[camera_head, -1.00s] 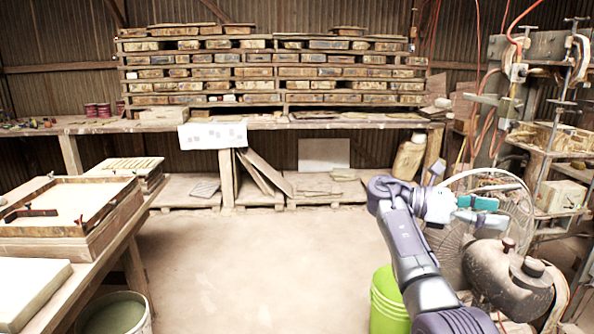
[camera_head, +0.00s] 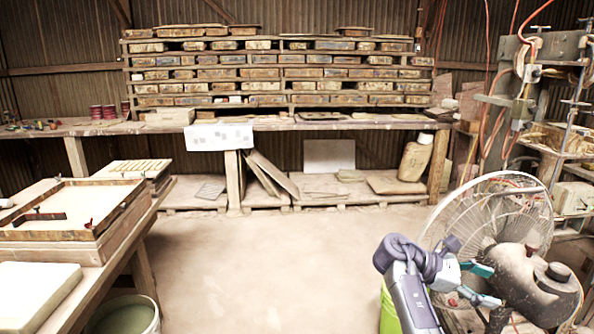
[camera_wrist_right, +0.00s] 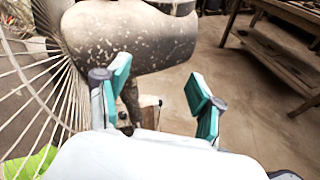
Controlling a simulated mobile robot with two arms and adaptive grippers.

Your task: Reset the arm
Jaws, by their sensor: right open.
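My right gripper (camera_head: 492,284) is at the lower right of the head view, on a folded purple and white arm. Its teal-padded fingers are apart, with nothing between them. My left arm and gripper are not in view.
A large wire-caged fan (camera_head: 495,212) stands behind the right gripper. The middle floor (camera_head: 270,270) is clear.

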